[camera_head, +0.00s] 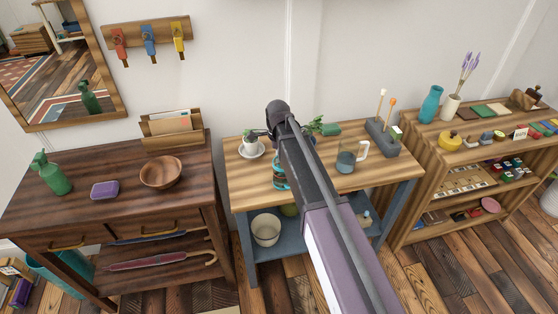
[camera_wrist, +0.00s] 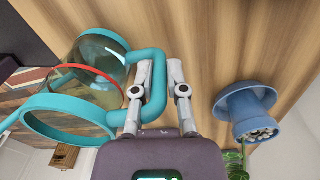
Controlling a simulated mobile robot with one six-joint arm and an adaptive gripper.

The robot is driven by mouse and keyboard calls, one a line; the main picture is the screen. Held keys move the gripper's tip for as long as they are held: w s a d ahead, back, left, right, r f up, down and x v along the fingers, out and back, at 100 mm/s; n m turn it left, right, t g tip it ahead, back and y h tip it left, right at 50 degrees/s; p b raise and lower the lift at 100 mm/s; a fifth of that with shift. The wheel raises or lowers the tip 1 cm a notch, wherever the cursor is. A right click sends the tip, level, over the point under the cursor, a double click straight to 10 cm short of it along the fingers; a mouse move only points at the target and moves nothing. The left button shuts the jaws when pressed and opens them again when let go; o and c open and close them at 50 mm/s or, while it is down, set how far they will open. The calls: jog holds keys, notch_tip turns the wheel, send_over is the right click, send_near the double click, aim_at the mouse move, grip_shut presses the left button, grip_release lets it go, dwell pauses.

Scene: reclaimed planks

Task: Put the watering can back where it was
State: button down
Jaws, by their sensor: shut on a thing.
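The watering can (camera_wrist: 95,75) has a clear body with teal rims, a red band and a teal handle (camera_wrist: 156,85). My gripper (camera_wrist: 158,78) is shut on that handle in the wrist view. In the head view my arm covers most of the can, and only a teal part (camera_head: 278,178) shows beside the arm, over the middle table (camera_head: 317,186). The gripper's fingers are hidden there. I cannot tell whether the can touches the tabletop.
A blue pot (camera_wrist: 245,112) is close to the can in the wrist view. A dark sideboard (camera_head: 110,215) stands left, shelves (camera_head: 410,160) right.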

jog(key=shift+f, duration=0.25)
jog(key=c, duration=0.7)
grip_release()
jog(key=shift+r, duration=0.2)
notch_tip(320, 180, up, 12)
jog(key=p, duration=1.2)
jog(key=shift+w, duration=0.1)
dwell(0.4)
jog(key=shift+s+d+n, duration=2.85)
jog(key=shift+s+d, duration=0.55)
jog(key=shift+d, duration=0.2)
jog(key=shift+s+d+n, duration=2.8)
jog(key=shift+s+d, duration=0.65)
jog(key=shift+d, duration=0.15)
jog(key=shift+s+d+n, duration=2.85)
jog(key=shift+s+d, duration=0.55)
jog(key=shift+d, duration=0.2)
